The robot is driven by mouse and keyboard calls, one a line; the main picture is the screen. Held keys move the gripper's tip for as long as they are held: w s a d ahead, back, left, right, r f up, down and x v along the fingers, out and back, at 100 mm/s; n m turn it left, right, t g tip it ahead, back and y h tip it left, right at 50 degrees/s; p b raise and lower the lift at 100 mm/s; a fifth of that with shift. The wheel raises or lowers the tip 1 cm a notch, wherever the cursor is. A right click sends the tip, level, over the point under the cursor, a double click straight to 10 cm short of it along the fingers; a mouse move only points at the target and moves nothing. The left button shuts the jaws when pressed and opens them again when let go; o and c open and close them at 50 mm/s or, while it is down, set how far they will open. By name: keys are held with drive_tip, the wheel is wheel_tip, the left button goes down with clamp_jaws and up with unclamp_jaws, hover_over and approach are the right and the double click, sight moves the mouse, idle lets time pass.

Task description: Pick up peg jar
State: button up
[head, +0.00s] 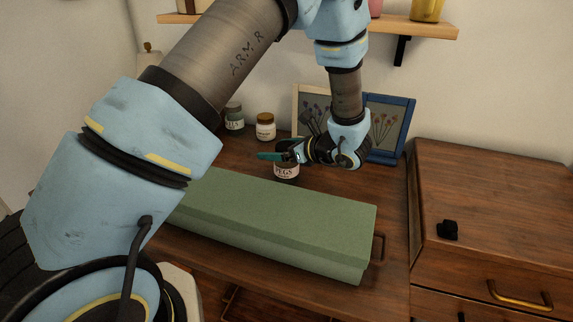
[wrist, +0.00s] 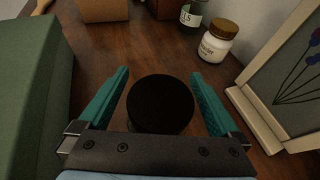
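The peg jar (head: 286,171) stands upright on the wooden surface behind the green box, with a "PEGS" label and a dark lid. In the wrist view its round black lid (wrist: 160,104) sits between the two teal fingers. My gripper (head: 277,156) is at the jar's top. In the wrist view my gripper (wrist: 163,95) is open, with one finger on each side of the lid and a visible gap on both sides. The jar's body is hidden under the lid in the wrist view.
A long green box (head: 280,222) lies in front of the jar. Two picture frames (head: 388,128) lean at the back right. A shelf (head: 400,25) is above.

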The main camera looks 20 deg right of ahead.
drive_tip(key=c, duration=1.5)
drive_tip(key=shift+r, duration=0.1)
